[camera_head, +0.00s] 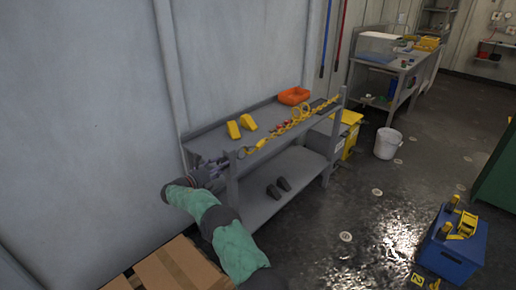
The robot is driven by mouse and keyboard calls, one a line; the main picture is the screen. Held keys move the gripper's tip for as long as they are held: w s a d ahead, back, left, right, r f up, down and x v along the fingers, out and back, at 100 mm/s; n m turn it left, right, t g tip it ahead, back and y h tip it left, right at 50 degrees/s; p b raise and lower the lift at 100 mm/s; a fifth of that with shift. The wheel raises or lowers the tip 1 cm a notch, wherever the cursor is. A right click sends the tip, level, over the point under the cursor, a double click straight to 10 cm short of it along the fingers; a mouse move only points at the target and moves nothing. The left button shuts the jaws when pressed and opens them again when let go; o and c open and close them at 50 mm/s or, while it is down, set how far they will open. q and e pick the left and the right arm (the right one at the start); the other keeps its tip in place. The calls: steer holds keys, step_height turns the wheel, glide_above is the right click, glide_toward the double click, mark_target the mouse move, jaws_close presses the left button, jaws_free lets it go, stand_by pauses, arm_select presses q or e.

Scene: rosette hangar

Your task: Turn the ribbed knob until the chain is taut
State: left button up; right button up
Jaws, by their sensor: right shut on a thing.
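A grey two-level workbench (262,205) stands against the pale wall. A yellow chain (300,115) with some red parts runs along the front of its top, from the near left end toward the far right post. It is too small to tell how taut it is. My right gripper (222,163), on the green-sleeved arm, is at the bench's near left end, close to the chain's near end. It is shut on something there. I cannot make out the ribbed knob; the gripper hides that spot. My left gripper is not in view.
Dark shoe-like items (278,187) sit on the lower shelf. A cardboard box (170,268) is close below my arm. A white bucket (387,143) and blue box (452,252) stand on the floor.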

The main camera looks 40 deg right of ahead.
steer(key=shift+r, duration=0.15)
steer(key=m, duration=0.3)
steer(key=shift+m, duration=0.3)
steer(key=o, duration=1.3)
steer(key=shift+d, duration=0.1)
steer(key=a+p, duration=0.1)
steer(key=a, duration=0.6)
steer(key=shift+s, duration=0.3)
